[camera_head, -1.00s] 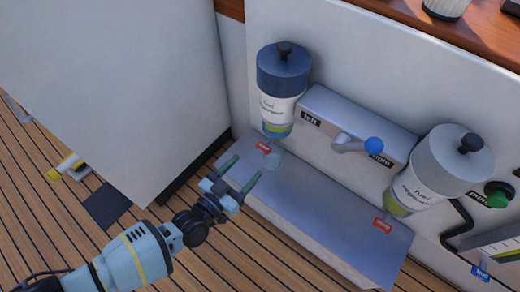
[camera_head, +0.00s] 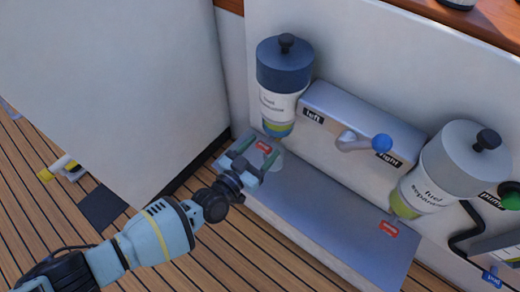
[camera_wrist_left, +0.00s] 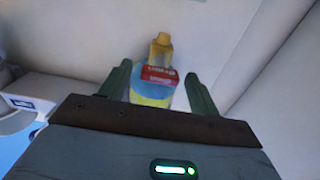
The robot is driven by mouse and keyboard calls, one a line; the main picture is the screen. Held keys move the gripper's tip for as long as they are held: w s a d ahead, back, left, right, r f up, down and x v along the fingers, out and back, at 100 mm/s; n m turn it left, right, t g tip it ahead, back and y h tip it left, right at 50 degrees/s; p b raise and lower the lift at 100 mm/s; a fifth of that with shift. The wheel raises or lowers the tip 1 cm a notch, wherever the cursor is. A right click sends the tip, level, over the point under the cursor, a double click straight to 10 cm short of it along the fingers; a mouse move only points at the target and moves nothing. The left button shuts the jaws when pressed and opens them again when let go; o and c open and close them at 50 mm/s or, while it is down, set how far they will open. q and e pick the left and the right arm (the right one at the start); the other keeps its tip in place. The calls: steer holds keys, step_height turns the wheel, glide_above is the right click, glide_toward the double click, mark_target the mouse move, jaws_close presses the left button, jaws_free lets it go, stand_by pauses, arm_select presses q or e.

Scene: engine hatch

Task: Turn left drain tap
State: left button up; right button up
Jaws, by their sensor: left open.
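The left drain tap (camera_head: 264,147), a small red tag-like handle, sits under the left fuel separator (camera_head: 284,85), which has a dark blue top and a white labelled body. My left gripper (camera_head: 261,155) is open, with its two green fingers on either side of the tap. In the left wrist view the red tap (camera_wrist_left: 158,75) shows between the open fingers (camera_wrist_left: 158,85), with a yellow piece (camera_wrist_left: 161,45) beyond it and a blue-yellow round part below. I cannot tell whether a finger touches the tap. My right gripper is not in view.
A grey ledge (camera_head: 320,215) runs under both separators. To the right are a lever with a blue knob (camera_head: 382,143), the right fuel separator (camera_head: 450,170) and its red tap (camera_head: 388,229). A large white panel (camera_head: 110,80) stands at left. The plank floor is open in front.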

arm_select(q)
steer(key=c, duration=1)
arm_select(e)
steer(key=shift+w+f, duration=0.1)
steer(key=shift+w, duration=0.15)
